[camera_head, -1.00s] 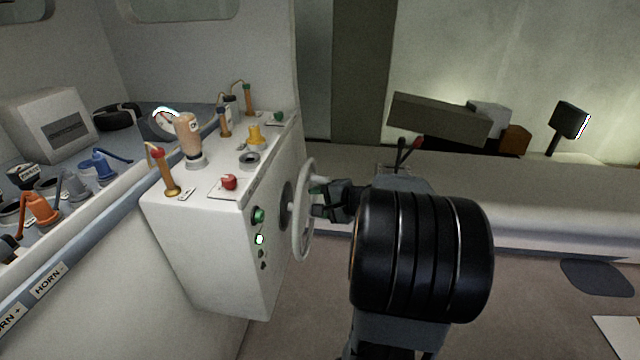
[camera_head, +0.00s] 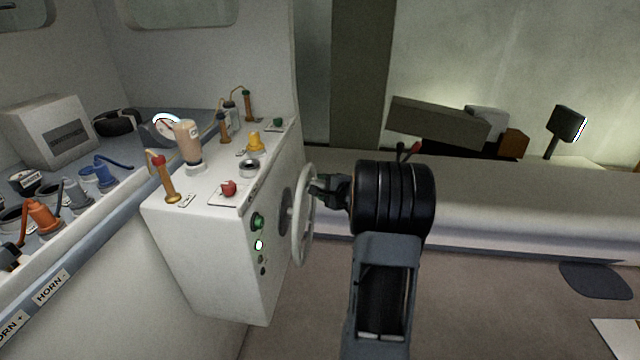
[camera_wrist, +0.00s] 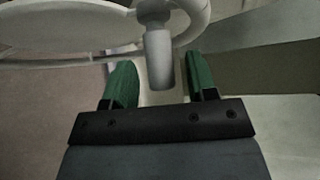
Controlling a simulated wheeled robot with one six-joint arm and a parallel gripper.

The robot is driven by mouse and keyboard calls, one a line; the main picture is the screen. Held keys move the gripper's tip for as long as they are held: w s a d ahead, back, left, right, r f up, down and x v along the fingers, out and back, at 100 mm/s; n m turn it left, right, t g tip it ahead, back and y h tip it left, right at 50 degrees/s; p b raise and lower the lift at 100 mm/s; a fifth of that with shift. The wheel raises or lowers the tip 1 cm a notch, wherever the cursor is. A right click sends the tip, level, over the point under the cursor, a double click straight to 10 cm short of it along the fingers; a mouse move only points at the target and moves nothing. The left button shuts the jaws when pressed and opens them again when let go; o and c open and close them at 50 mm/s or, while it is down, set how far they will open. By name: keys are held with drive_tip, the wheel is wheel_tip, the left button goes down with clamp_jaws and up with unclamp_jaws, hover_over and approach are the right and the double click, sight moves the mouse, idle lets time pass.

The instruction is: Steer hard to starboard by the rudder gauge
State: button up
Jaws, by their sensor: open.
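The white steering wheel (camera_head: 302,232) is mounted on the right face of the white console (camera_head: 210,255). My gripper (camera_head: 316,184) is at the upper part of its rim, on the right side. In the wrist view the wheel rim (camera_wrist: 70,22) crosses the top, and its grey knob (camera_wrist: 159,60) points between the green fingers of my open gripper (camera_wrist: 160,82). Gaps show on both sides of the knob. A round white-faced gauge (camera_head: 166,126) sits behind the console top; its reading is too small to make out.
The console top carries levers (camera_head: 162,178), a tan-topped handle (camera_head: 187,145), a red knob (camera_head: 229,188) and a yellow knob (camera_head: 254,140). A long pale bench (camera_head: 520,205) runs behind my arm. The floor to the right is mostly clear.

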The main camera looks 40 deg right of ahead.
drive_tip(key=shift+x, duration=1.1)
clamp_jaws()
